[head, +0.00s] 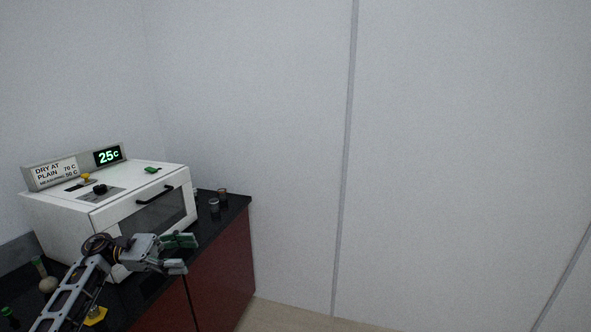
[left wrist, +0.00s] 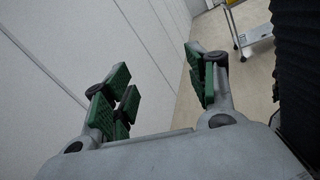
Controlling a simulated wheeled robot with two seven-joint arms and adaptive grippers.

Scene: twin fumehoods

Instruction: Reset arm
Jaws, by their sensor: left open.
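My left gripper (head: 182,254) reaches in from the lower left of the head view, in front of the white oven and above the dark counter's front edge. It is open, and nothing shows between its fingers. In the left wrist view the green-padded fingers of the gripper (left wrist: 165,95) stand well apart, with wall and floor behind them. My right gripper is in neither view.
The white oven (head: 50,212) has a black door handle and a display reading 25C. Small containers (head: 214,206) stand on the black counter (head: 232,208) right of it. A wheeled cart (left wrist: 252,28) stands on the floor. Bare wall fills the right side.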

